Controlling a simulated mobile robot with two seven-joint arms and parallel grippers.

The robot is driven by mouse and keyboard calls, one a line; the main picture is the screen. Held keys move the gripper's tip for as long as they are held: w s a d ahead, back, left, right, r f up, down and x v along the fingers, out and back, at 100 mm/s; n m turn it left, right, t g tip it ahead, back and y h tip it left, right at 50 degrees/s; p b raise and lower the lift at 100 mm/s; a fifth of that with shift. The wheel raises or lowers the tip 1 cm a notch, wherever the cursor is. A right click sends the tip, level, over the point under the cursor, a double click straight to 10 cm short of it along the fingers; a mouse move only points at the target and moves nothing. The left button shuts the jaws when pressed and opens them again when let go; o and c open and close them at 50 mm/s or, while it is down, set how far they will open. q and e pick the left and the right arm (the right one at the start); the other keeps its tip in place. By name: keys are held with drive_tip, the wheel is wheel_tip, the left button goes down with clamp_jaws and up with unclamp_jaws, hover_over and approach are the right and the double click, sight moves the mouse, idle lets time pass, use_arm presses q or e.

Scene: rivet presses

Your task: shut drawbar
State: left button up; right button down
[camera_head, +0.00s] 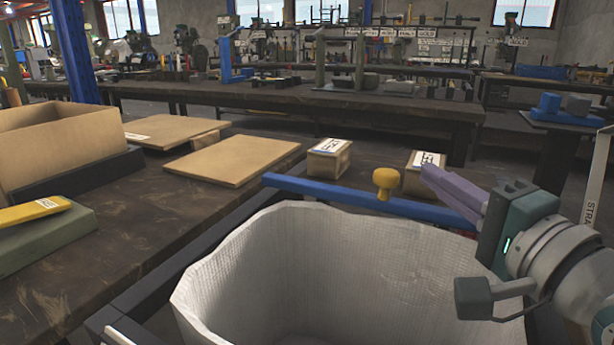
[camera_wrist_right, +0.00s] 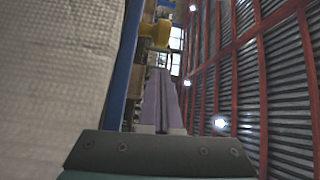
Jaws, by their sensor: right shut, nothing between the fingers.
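The drawbar is a long blue bar (camera_head: 325,192) running across the far side of a white woven liner (camera_head: 300,255). A yellow knob (camera_head: 386,181) stands up from it. My right gripper (camera_head: 430,174), with purple fingers, is shut and empty, its tips just right of the knob; I cannot tell whether they touch the bar. The right wrist view shows the shut fingers (camera_wrist_right: 160,78) pointing toward the yellow knob (camera_wrist_right: 156,34), with the blue bar (camera_wrist_right: 122,70) to their left. The bar's right end is hidden behind my gripper. My left gripper is not in view.
The dark workbench (camera_head: 100,255) at left holds flat cardboard (camera_head: 235,160), an open carton (camera_head: 60,140) and a green block with a yellow tool (camera_head: 35,213). Two small boxes (camera_head: 328,158) (camera_head: 424,172) stand behind the bar. The liner looks open and empty where visible.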

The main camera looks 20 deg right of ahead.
sight(410, 201)
drive_tip(key=shift+w+a+f+b, duration=0.1)
drive_tip(key=shift+w+a+b, duration=0.05)
drive_tip(key=shift+w+a, duration=0.4)
drive_tip(key=shift+w+a+f+b, duration=0.15)
drive_tip(key=shift+w+a, duration=0.15)
drive_tip(key=shift+w, duration=0.35)
drive_tip(key=shift+r, duration=0.15)
